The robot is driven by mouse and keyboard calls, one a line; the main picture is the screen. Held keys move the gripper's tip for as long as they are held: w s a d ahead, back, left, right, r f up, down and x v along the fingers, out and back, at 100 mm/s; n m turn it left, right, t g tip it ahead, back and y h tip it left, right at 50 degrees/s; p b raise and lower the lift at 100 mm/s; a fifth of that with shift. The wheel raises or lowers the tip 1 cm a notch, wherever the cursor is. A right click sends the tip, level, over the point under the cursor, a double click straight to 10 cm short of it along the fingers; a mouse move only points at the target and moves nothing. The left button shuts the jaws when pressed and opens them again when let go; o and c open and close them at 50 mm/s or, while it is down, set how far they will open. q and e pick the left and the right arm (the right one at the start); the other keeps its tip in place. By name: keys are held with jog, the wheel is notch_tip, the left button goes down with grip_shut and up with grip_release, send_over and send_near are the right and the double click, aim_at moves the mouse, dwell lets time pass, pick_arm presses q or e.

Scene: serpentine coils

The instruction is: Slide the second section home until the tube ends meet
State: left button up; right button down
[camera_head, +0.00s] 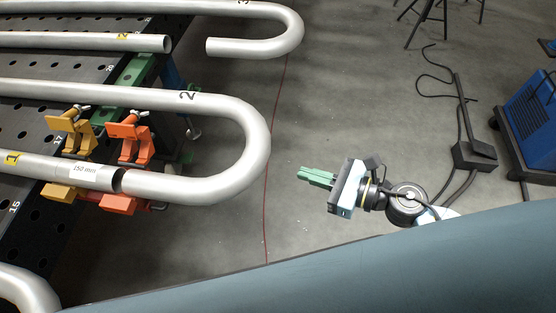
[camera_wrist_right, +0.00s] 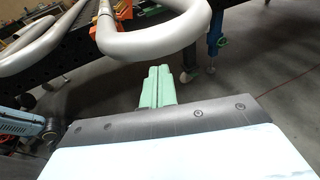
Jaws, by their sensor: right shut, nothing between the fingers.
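The second section, a grey U-bent tube (camera_head: 262,140) marked 2, lies on the left of the head view with its bend past the table edge. Its lower end faces the end of the first section (camera_head: 38,166), marked 1, with a narrow dark gap between them. A yellow clamp (camera_head: 70,128) and an orange clamp (camera_head: 130,131) stand by this joint. My right gripper (camera_head: 301,173) is shut and empty, apart from the bend and to its right. In the right wrist view, its green fingers (camera_wrist_right: 160,72) point towards the bend (camera_wrist_right: 165,38). My left gripper is not in view.
The perforated dark table (camera_head: 30,225) carries other tubes, including another bend (camera_head: 290,30) at the back. A black stand (camera_head: 475,150) and a blue machine (camera_head: 530,115) are on the right. The floor between bend and right gripper is clear.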

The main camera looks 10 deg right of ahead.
aim_at(265, 162)
jog(key=shift+p+x, duration=0.85)
jog(key=shift+x, duration=3.15)
